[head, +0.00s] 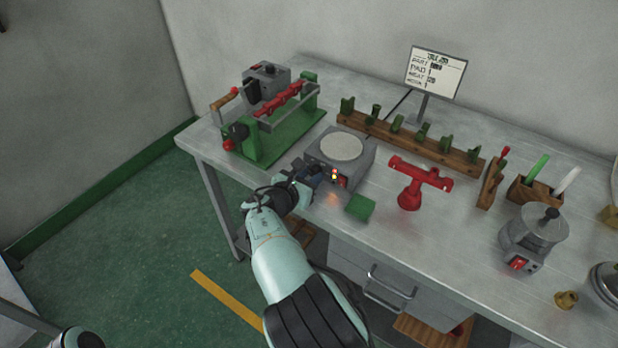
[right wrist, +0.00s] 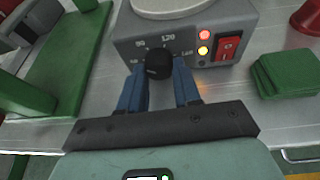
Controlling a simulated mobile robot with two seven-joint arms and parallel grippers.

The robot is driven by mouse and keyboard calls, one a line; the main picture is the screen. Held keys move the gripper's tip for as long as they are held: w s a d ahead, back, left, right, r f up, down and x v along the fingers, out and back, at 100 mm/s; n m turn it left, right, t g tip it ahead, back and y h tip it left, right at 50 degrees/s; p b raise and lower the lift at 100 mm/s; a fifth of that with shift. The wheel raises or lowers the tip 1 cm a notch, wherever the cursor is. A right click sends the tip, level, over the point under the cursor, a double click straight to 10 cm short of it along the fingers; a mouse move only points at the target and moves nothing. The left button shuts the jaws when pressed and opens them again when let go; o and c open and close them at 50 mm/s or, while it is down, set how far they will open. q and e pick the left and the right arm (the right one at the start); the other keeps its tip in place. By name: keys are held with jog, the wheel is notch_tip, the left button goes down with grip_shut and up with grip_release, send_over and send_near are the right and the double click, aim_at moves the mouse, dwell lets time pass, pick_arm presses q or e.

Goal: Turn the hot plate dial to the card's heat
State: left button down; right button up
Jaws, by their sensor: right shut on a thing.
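The hot plate (head: 341,160) is a grey box with a pale round top, near the table's front edge. Its black dial (right wrist: 158,64) is on the front face, with numbers around it; 90 and 120 are readable. The dial's pointer mark cannot be made out. My right gripper (right wrist: 159,82) is shut on the dial, one blue finger on each side; it also shows in the head view (head: 314,177). The card (head: 436,74) stands on a holder at the back; it has a heat line, but its value is too small to read surely. My left gripper is not in view.
Beside the dial are a lit red lamp, a lit yellow lamp and a red switch (right wrist: 228,47). A green-based machine (head: 268,140) stands close on the left. A wooden rack (head: 405,140) is behind.

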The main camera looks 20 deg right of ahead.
jog(key=shift+f, duration=0.1)
dwell(0.4)
jog(key=o, duration=1)
jog(key=shift+o, duration=0.2)
jog(key=p+v, duration=0.2)
jog(key=v, duration=1.1)
jog(key=shift+s, duration=0.3)
